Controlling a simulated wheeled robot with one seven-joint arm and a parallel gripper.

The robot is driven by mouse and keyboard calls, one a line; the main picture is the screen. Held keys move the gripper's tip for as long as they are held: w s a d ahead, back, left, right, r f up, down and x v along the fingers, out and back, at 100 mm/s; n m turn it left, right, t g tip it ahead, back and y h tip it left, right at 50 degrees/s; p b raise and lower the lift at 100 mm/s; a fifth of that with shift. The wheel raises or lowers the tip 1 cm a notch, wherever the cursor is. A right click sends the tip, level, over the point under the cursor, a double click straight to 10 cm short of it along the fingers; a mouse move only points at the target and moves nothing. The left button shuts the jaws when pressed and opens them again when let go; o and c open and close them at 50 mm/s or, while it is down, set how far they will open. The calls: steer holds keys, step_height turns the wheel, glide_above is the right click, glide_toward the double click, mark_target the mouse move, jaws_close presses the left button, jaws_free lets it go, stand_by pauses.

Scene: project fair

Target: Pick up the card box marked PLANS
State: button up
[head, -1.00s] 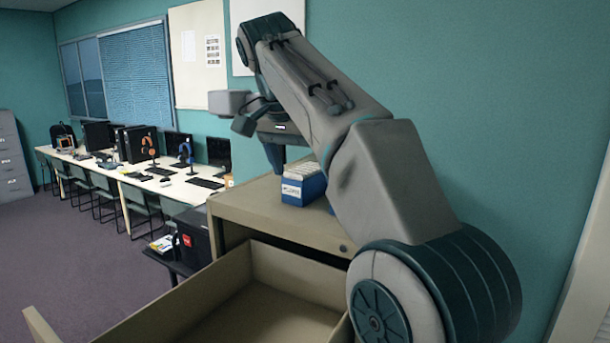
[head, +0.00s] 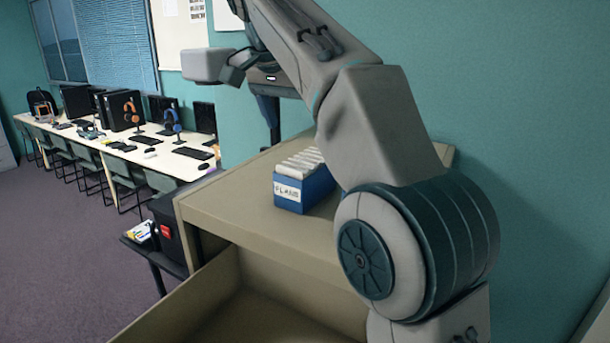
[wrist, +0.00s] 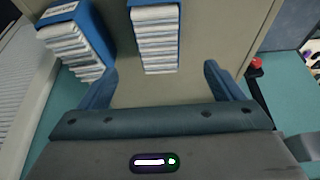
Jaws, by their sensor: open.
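A blue card box (head: 303,188) filled with white cards stands upright on the cabinet top (head: 245,205). The small label on its front looks like PLANS but is blurred. In the wrist view, a blue box (wrist: 155,38) with white cards lies ahead, roughly between the lines of my fingers; it seems to be the same box. A second blue box (wrist: 78,38) with a partly seen label stands left of it there; my arm hides it in the head view. My gripper (wrist: 161,72) is open and empty, apart from both boxes. In the head view it hangs at the cabinet's far side.
An open, empty drawer (head: 265,310) juts out below the cabinet top. A black bin (head: 170,235) and a low dark stand (head: 150,258) are left of it. A long desk (head: 165,160) with computers and chairs runs along the window wall. The teal wall (head: 500,120) is close behind.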

mark_target(306, 160)
steer(key=b+x, duration=0.1)
steer(key=x, duration=0.5)
steer(key=shift+s+d, duration=0.15)
steer(key=shift+x, duration=3.2)
steer(key=shift+s+f, duration=0.1)
steer(key=shift+f, duration=0.2)
steer(key=c, duration=1.2)
steer(key=shift+c, duration=0.4)
steer(key=shift+r, duration=0.2)
